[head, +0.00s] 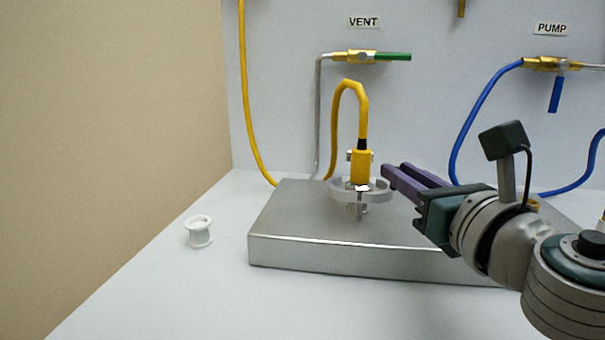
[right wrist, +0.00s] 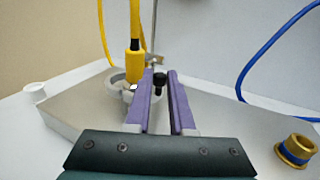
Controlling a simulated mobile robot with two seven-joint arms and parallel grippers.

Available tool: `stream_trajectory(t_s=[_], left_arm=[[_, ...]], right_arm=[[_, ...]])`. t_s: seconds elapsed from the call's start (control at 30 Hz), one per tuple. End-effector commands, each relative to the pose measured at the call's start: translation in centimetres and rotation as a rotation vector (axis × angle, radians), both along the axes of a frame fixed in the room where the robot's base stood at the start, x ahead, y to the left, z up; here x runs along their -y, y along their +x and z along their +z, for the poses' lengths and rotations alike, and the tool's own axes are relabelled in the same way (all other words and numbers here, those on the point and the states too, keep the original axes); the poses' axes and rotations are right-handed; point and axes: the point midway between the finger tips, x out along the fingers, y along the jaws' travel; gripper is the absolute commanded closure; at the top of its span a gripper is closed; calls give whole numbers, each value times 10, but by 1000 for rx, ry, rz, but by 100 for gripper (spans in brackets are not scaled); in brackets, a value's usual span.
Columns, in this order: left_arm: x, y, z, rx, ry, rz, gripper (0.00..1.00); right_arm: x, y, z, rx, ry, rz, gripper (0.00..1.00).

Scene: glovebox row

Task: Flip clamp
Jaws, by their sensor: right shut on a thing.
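The clamp (head: 376,196) is a pale grey ring with a metal bolt at its front, sitting on a steel block around the foot of a yellow connector (head: 360,168). The ring also shows in the right wrist view (right wrist: 115,86), left of my fingers. My right gripper (head: 388,171) reaches in from the right, its purple fingertips at the ring's right side. In the right wrist view a small black-tipped piece (right wrist: 158,82), apparently the clamp's lever, stands between the fingers, and the gripper is shut on it. The fingers partly hide the clamp. My left gripper is out of view.
The steel block (head: 330,257) stands on the white bench. A white spool-like piece (head: 199,233) stands left of it. A brass fitting (right wrist: 296,150) is on the block's right. Yellow and blue hoses run by the back wall, with VENT and PUMP valves above. The front-left bench is free.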

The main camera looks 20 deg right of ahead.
Motion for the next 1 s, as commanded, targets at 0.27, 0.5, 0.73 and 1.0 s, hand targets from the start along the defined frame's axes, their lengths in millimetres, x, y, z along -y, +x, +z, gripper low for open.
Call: stream_trajectory(t_s=[0.27,0.5,0.73,1.0], left_arm=[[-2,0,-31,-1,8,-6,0],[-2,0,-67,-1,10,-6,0],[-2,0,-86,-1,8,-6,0],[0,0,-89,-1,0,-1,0]], right_arm=[[7,9,-6,1,-7,195,100],[9,17,-7,2,-4,341,100],[10,21,-4,1,-1,421,100],[10,22,0,-1,1,446,100]])
